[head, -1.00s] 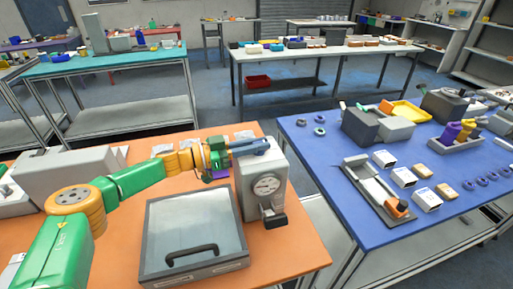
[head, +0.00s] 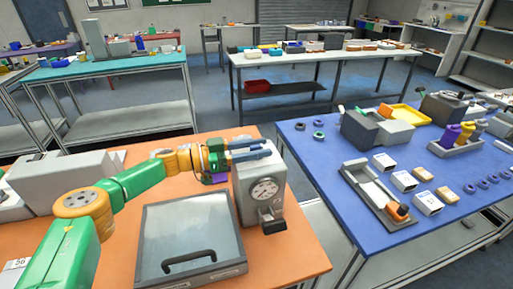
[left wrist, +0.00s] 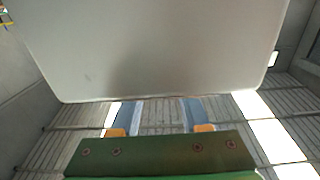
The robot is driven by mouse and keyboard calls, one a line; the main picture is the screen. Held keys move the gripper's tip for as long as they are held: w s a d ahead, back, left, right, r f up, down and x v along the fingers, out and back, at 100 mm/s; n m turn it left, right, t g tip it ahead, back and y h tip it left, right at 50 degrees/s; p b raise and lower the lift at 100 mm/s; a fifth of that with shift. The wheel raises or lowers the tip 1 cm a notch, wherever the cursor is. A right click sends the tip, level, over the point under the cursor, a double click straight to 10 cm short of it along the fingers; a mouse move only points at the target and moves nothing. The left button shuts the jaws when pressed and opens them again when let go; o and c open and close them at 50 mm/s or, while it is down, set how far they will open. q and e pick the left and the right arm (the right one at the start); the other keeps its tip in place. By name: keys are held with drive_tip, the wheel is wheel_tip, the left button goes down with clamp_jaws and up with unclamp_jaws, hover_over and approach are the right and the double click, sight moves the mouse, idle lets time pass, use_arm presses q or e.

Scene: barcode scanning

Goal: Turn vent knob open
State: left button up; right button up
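A grey box-shaped unit (head: 244,200) stands on the orange table (head: 300,252). It has a round dial gauge (head: 265,190) on its front and a dark block (head: 272,226) on a short stem below. I cannot tell which part is the vent knob; it may be hidden. My left gripper (head: 250,150) reaches in from the left at the unit's top, its blue fingers pointing right. In the left wrist view its fingers (left wrist: 160,115) are apart with nothing visible between them, and a broad pale surface (left wrist: 160,50) fills the upper part. My right gripper is out of view.
A clear-lidded case with a black handle (head: 188,262) lies left of the unit. A large grey box (head: 62,182) stands behind my left arm. The blue table (head: 340,215) on the right holds a tray, cartons and rings, with a gap between the tables.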

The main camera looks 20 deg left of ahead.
use_arm(q)
drive_tip(key=b+v, duration=0.2)
drive_tip(key=v, duration=0.5)
